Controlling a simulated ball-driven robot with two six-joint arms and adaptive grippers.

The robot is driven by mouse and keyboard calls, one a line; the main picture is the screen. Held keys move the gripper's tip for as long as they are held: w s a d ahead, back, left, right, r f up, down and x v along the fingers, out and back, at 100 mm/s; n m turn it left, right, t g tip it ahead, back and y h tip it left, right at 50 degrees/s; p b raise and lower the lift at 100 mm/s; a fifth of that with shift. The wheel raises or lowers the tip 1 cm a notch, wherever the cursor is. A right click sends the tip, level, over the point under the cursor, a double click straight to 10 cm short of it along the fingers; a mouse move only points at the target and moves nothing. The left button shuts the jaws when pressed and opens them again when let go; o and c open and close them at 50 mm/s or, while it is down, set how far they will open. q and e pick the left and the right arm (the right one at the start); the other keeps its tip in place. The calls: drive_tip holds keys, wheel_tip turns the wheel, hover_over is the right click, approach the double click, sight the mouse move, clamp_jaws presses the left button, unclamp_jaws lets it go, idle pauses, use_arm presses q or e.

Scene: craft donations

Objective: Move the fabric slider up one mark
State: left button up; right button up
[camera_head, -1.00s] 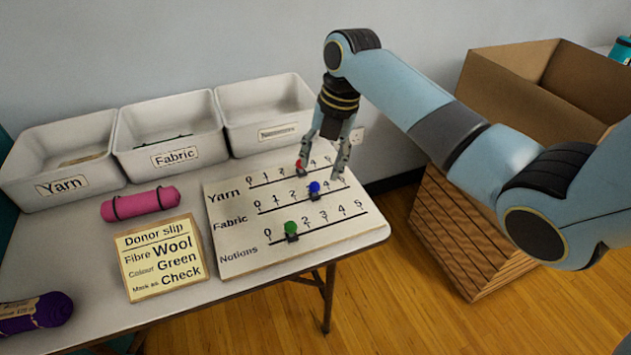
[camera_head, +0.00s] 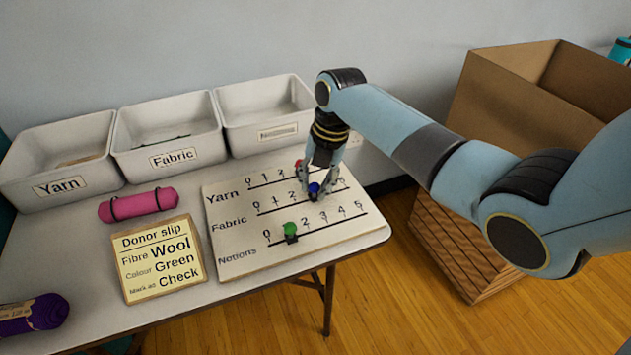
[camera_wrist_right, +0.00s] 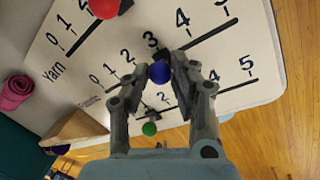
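The slider board (camera_head: 350,230) lies on the table with three scales labelled Yarn, Fabric and Notions. The fabric slider's blue knob (camera_head: 314,188) is on the middle scale, near the 3 mark, which my gripper partly hides in the head view. My right gripper (camera_head: 314,193) is down at the board with one finger on each side of this knob. In the right wrist view the blue knob (camera_wrist_right: 159,72) sits between the fingertips, which appear to touch it. The red yarn knob (camera_wrist_right: 104,8) and green notions knob (camera_head: 290,229) stand apart from the fingers. My left gripper is not in view.
White bins labelled Yarn (camera_head: 60,188), Fabric (camera_head: 173,158) and Notions (camera_head: 278,131) stand behind the board. A donor slip (camera_head: 160,260), a pink roll (camera_head: 138,205) and purple yarn (camera_head: 32,314) are at the left. A cardboard box (camera_head: 480,95) stands on a wooden crate (camera_head: 455,245) at the right.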

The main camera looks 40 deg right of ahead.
clamp_jaws()
drive_tip(key=shift+d, duration=0.1)
drive_tip(key=d, duration=0.2)
drive_tip(key=s+d+p, duration=0.1)
drive_tip(key=d, duration=0.1)
drive_tip(key=o, duration=0.8)
unclamp_jaws()
drive_tip(key=shift+a, duration=0.1)
